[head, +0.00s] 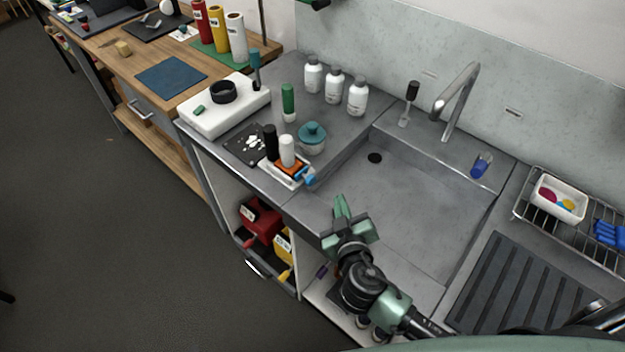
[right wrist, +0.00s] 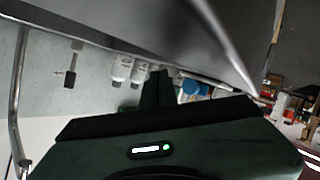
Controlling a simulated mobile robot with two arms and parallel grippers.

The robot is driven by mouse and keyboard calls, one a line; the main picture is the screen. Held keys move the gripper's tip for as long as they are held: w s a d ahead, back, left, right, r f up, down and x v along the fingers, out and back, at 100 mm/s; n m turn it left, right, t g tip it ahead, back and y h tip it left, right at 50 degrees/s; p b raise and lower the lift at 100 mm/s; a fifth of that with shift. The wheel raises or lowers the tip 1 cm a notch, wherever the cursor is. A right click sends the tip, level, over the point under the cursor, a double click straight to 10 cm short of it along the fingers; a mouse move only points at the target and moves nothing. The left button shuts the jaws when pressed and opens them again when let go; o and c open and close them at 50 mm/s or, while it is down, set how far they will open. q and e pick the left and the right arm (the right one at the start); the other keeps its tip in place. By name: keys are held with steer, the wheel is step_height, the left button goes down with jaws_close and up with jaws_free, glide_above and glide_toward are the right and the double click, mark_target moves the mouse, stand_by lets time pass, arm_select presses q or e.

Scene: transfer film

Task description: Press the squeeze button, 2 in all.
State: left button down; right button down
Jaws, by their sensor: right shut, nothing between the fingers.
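My right gripper (head: 341,206) is shut and empty above the front left part of the sink, apart from the things on the counter. Its dark fingers (right wrist: 157,88) also show in the right wrist view. Left of it, a small white tray (head: 272,176) at the counter's front edge carries an orange and blue item (head: 293,168), with a black-topped and a white-topped bottle beside it. I cannot tell which part is the squeeze button. A teal-lidded jar (head: 312,137) stands just behind. My left gripper is not in view.
Several white bottles (head: 334,85) stand along the back wall. A green-capped bottle (head: 288,103) and a white block (head: 225,107) stand further left. The sink (head: 410,200) has a tall faucet (head: 460,98). A wire rack (head: 575,228) is at right. Sink space is mostly clear.

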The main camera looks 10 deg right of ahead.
steer(key=w+a, duration=0.2)
steer(key=w, duration=0.1)
steer(key=shift+a+f, duration=0.1)
steer(key=shift+a, duration=0.05)
steer(key=shift+w+a+b, duration=0.35)
steer(key=shift+w+a, duration=0.15)
steer(key=shift+w, duration=0.2)
stand_by(1.4)
steer(key=shift+w+a, duration=0.25)
steer(key=shift+w, duration=0.05)
steer(key=shift+w+a+b, duration=0.4)
steer(key=shift+w, duration=0.15)
stand_by(1.0)
steer(key=shift+s, duration=0.1)
steer(key=shift+s+d, duration=0.6)
steer(key=shift+s, duration=0.2)
